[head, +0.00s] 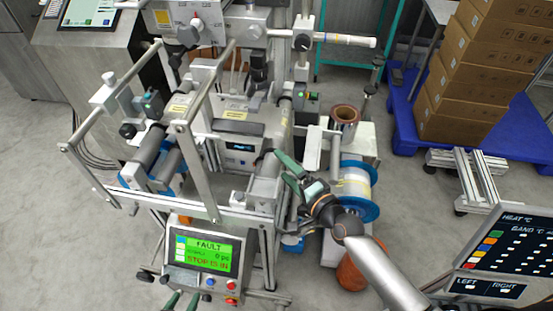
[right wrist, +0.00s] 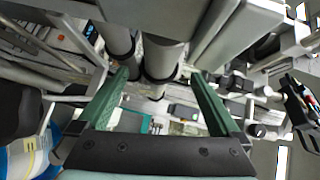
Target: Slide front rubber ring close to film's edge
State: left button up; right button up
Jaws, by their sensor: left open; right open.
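My right gripper (head: 281,166) is open beside the front right side of the machine, its green fingers pointing at the rollers. In the right wrist view its fingers (right wrist: 160,76) are spread, with grey rollers beyond and between them. Dark bands (right wrist: 160,79) circle these rollers; I cannot tell which one is the front rubber ring. A pale roll with blue flanges (head: 356,183) sits just right of the right gripper, partly hidden by it. I cannot make out the film's edge. My left gripper (head: 184,298) is open at the bottom edge, below the display, mostly out of frame.
A copper-coloured roll (head: 345,116) stands behind the blue-flanged roll. Metal bars (head: 198,170) frame the machine's left front. Cartons (head: 485,75) stand on a blue pallet at right. A heat panel (head: 510,255) is at lower right.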

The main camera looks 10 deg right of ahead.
aim_at(277, 161)
jog(key=shift+x, duration=2.15)
grip_shut()
